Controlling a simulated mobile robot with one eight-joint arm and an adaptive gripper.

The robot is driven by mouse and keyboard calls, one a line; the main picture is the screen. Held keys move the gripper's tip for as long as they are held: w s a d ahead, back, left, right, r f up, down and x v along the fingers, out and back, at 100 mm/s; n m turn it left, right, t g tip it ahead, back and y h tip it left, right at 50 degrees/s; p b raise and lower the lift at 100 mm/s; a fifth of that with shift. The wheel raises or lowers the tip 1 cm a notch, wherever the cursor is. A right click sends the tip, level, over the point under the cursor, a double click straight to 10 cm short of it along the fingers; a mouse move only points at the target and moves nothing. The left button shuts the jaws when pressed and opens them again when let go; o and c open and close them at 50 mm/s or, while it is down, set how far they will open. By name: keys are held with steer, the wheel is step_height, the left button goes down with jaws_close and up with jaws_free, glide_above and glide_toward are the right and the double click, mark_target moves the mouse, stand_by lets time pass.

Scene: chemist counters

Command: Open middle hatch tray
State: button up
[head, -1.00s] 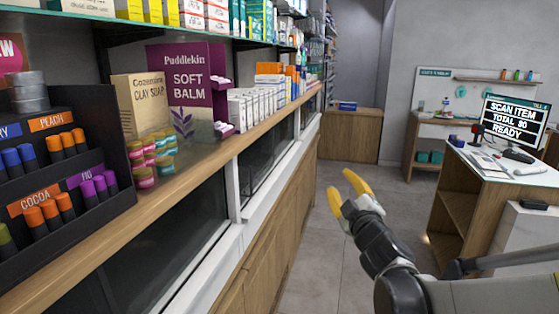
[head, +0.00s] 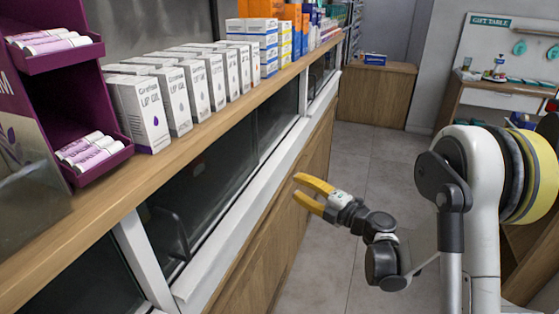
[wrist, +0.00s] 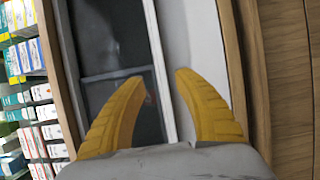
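A row of dark, glass-like hatch panels is set in the counter front below the wooden shelf, divided by white frame posts. The nearer middle panel (head: 215,185) has a faint curved dark shape, perhaps a handle, low at its left; I cannot tell whether it is a tray. The panels look closed. My gripper (head: 297,187) is open and empty, with yellow fingers pointing left at the counter front, apart from it. In the wrist view my gripper's fingers (wrist: 160,76) are spread before a white ledge (wrist: 193,50) and a dark panel (wrist: 105,40).
White lip oil boxes (head: 190,95) and a purple display (head: 75,110) stand on the wooden shelf (head: 160,180). Wooden cabinet fronts (head: 290,225) lie below the ledge. Grey floor (head: 350,180) is clear right of the counter. A wooden cabinet (head: 377,95) stands at the far end.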

mark_target(273, 174)
steer(key=b+x, duration=0.2)
steer(key=x, duration=0.8)
steer(key=shift+a, duration=0.4)
jaws_close()
